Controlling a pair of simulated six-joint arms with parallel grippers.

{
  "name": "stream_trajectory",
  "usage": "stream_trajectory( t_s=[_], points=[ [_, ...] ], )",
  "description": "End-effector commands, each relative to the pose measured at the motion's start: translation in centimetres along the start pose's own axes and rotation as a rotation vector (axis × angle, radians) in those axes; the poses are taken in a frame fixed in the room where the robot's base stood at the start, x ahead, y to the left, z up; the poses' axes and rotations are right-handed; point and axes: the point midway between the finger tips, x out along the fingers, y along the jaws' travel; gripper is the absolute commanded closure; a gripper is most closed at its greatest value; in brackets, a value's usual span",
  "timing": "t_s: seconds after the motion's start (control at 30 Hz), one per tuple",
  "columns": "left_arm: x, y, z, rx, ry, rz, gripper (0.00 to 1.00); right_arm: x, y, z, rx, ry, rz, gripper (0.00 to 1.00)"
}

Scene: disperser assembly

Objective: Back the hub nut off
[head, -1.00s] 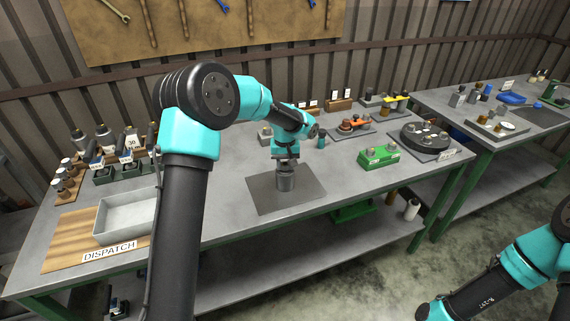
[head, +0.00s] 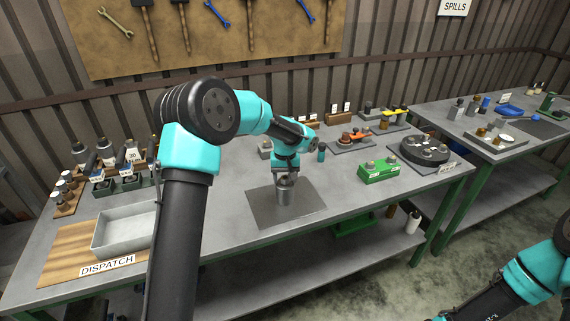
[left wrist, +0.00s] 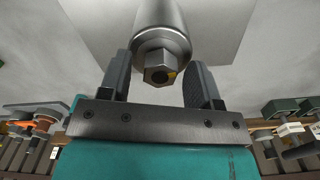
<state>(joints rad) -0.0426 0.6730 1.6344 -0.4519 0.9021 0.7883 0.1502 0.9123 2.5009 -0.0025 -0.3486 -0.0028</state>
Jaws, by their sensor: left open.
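A grey metal cylinder (head: 285,197) stands upright on a dark square mat (head: 313,207) on the bench. In the left wrist view the cylinder (left wrist: 160,22) ends in a hexagonal hub nut (left wrist: 158,68) with a dark hole and a small brass-coloured mark. My left gripper (head: 286,178) points down over the cylinder's top. In the left wrist view its open fingers (left wrist: 158,82) stand on either side of the nut, with gaps visible. In the head view the nut is small and partly hidden by the gripper. My right gripper is out of frame; only part of that arm shows lower right.
A metal tray (head: 122,246) sits on a wooden board marked DISPATCH at the left. Several bottles stand behind it. A green block (head: 379,171) and a dark round fixture (head: 424,150) are to the right. The mat around the cylinder is clear.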

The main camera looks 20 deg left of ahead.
Motion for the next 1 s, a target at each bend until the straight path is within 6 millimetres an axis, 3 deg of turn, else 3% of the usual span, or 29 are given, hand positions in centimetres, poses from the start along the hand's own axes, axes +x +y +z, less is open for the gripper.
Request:
stream_trajectory(
  t_s=[0.27,0.8,1.0],
  points=[
    [-3.2,0.0,-0.1,0.000,0.004,0.002,0.43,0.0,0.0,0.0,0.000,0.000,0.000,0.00],
    [-13.5,0.0,-0.1,-0.001,0.004,0.002,0.43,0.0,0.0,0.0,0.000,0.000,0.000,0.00],
    [-16.3,0.1,0.0,0.000,0.002,0.001,0.43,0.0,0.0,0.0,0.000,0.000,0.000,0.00]
  ],
)
